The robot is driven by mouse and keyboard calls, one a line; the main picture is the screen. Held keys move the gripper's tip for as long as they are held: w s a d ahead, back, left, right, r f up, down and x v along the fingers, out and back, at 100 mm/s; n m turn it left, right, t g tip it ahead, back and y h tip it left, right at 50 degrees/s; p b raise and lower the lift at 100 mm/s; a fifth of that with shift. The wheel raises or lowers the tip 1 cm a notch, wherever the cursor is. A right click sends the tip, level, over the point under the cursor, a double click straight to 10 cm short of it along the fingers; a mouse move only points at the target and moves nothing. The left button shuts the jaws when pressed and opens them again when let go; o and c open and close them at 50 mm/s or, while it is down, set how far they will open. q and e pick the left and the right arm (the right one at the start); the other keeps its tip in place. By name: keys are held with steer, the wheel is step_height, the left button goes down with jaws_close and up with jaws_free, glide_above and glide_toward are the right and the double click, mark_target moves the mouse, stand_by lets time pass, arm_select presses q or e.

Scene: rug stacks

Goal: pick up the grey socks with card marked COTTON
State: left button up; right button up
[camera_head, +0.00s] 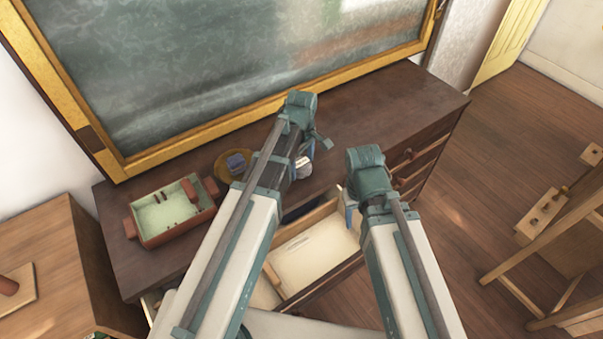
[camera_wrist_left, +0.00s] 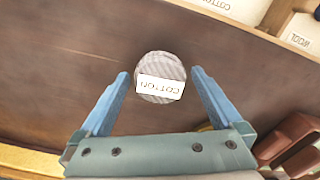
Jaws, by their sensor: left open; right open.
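The grey socks (camera_wrist_left: 150,64) are a round, ribbed grey bundle on the dark wooden dresser top. Their white card (camera_wrist_left: 160,87) reads COTTON, upside down in the left wrist view. In the head view the socks (camera_head: 303,167) are partly hidden by my left arm. My left gripper (camera_wrist_left: 159,73) is open, with one blue finger on each side of the socks in the picture. No finger visibly touches them. My right gripper (camera_head: 350,205) is open over the open drawer's edge, to the right; only part of its fingers shows.
An open drawer (camera_head: 316,250) with a pale bottom juts out in front; cards marked COTTON and WOOL show at its compartments in the wrist view. A red-brown box (camera_head: 150,238) and a round yellowish dish (camera_head: 222,172) holding a dark blue bundle (camera_head: 236,163) stand left. A chalkboard (camera_head: 230,70) rises behind.

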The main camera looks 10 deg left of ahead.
arm_select(q)
steer(key=shift+f, duration=0.7)
arm_select(e)
steer(key=shift+f, duration=0.6)
arm_select(q)
steer(key=shift+r, duration=0.1)
steer(key=c, duration=1.4)
steer(key=shift+c, duration=0.2)
